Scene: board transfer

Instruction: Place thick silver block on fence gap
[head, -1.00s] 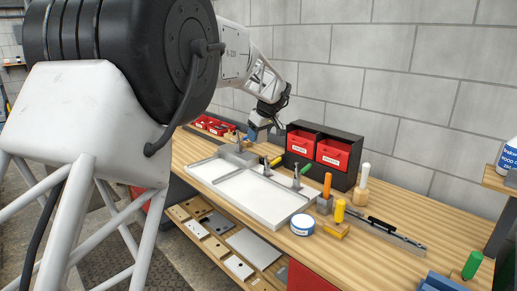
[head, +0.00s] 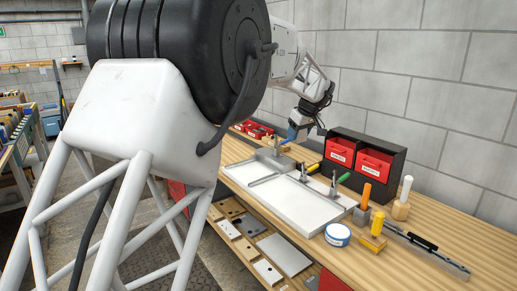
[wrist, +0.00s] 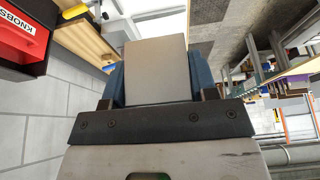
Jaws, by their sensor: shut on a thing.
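My gripper (head: 297,132) is over the far end of the workbench in the head view, pointing down and small in the picture. In the wrist view its blue fingers (wrist: 156,75) are shut on a plain grey block, the thick silver block (wrist: 157,70). In the head view I cannot clearly make out the held block. A white board (head: 290,201) with a raised edge lies on the bench below and nearer than my gripper. A grey metal piece (head: 272,160) stands at the board's far end. The fence gap cannot be told apart at this size.
Toggle clamps with yellow and green handles (head: 333,185) stand along the board's right side. A black rack with red bins (head: 375,163) is behind them. A white-blue tin (head: 338,235) and upright-handled tools (head: 402,198) stand near the board's front right.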

